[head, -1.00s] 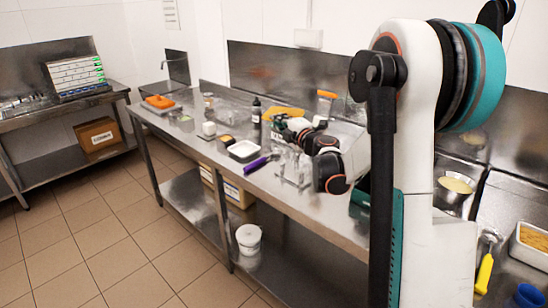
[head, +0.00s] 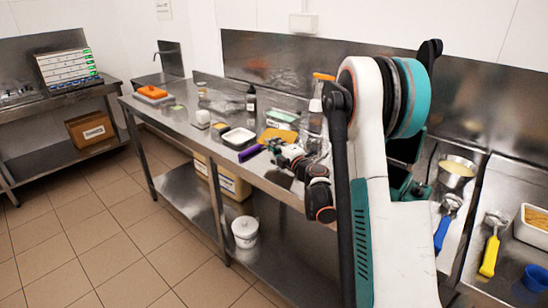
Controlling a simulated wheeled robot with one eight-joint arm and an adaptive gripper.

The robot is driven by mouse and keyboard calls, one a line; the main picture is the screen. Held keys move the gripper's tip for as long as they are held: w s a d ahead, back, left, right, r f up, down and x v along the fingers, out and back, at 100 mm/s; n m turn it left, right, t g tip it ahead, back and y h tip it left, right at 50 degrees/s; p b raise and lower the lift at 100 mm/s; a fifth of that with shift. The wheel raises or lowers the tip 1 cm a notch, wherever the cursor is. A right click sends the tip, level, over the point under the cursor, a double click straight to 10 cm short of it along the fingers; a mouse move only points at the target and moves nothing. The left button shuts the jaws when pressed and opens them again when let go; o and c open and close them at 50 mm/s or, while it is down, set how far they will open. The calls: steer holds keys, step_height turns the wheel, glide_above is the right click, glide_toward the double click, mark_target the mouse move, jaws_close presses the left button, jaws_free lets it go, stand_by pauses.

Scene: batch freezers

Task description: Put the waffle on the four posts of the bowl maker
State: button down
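My gripper (head: 274,147) is small in the head view, low over the middle of the long steel table. It points to the upper left, beside a purple-handled tool (head: 251,153). Its fingers are too small to show whether they are open or shut, or whether anything is between them. A flat golden-yellow piece (head: 279,135), which may be the waffle, shows just behind the gripper; I cannot tell whether they touch. The bowl maker and its four posts cannot be made out; my gripper and arm cover that part of the table.
On the long table (head: 180,127) stand a white tray (head: 238,138), a dark bottle (head: 251,100), a clear bottle with an orange top (head: 316,115) and an orange item (head: 152,91). At right are a metal bowl (head: 457,169), a yellow-handled scoop (head: 490,250) and a blue cup (head: 535,278).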

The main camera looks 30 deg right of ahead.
steer(key=shift+f+b, duration=0.65)
steer(key=shift+f, duration=1.3)
steer(key=shift+f, duration=0.2)
steer(key=c, duration=1.8)
jaws_free()
steer(key=shift+r, duration=0.15)
